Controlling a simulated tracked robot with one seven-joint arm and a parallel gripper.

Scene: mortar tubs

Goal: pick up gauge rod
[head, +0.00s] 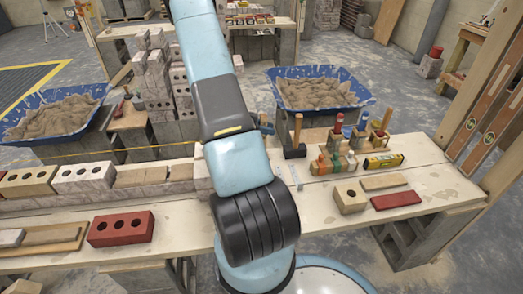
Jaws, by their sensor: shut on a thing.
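I cannot make out a gauge rod in the head view. My arm rises through the middle of the picture and leaves it at the top edge. My gripper is not in view, and neither is anything it may hold. The arm hides part of the long pale workbench (345,222) and whatever lies directly behind it.
A red cored brick (121,228) lies on the bench at left, below a row of bricks. Blue tubs of mortar (364,94) sit behind. Bare bench shows at front right.

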